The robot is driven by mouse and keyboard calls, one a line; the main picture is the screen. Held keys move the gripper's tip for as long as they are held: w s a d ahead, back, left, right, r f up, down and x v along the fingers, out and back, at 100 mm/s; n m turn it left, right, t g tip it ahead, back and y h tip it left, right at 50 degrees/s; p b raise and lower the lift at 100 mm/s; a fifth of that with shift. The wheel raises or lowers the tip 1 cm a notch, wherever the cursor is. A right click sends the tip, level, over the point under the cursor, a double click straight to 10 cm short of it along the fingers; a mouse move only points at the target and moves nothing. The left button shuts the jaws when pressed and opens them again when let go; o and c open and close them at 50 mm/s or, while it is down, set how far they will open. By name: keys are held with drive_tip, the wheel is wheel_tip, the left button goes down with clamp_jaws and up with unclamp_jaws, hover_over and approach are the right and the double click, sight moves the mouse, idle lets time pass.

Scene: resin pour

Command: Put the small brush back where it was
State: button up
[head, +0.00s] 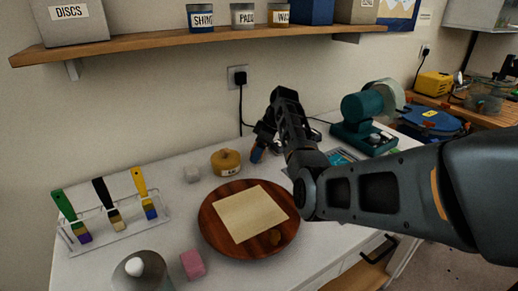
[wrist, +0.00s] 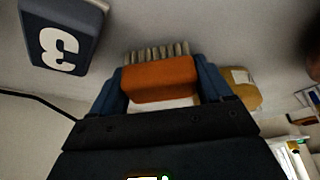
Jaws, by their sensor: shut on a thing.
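The small brush (wrist: 160,78) has an orange-brown block body and a row of grey bristles. In the wrist view it sits between the blue fingers of my gripper (wrist: 160,90), which is shut on it. The bristles point away from my palm. In the head view my gripper (head: 260,147) hangs over the back of the white bench, behind the round wooden tray; the brush is too small and covered to make out clearly there.
A rack (head: 115,222) with three paint brushes stands at left. A wooden tray (head: 212,235) holds a tan sheet and a brown lump. A yellow-brown tin (head: 226,163) stands behind it. A pink block (head: 193,264) lies in front. A green machine (head: 362,118) stands at right.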

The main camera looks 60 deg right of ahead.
drive_tip(key=shift+f, duration=0.15)
drive_tip(key=o, duration=0.9)
drive_tip(key=shift+o, duration=0.2)
drive_tip(key=b+v, duration=0.1)
drive_tip(key=v, duration=1.1)
drive_tip(key=shift+b, duration=0.3)
drive_tip(key=shift+d, duration=0.1)
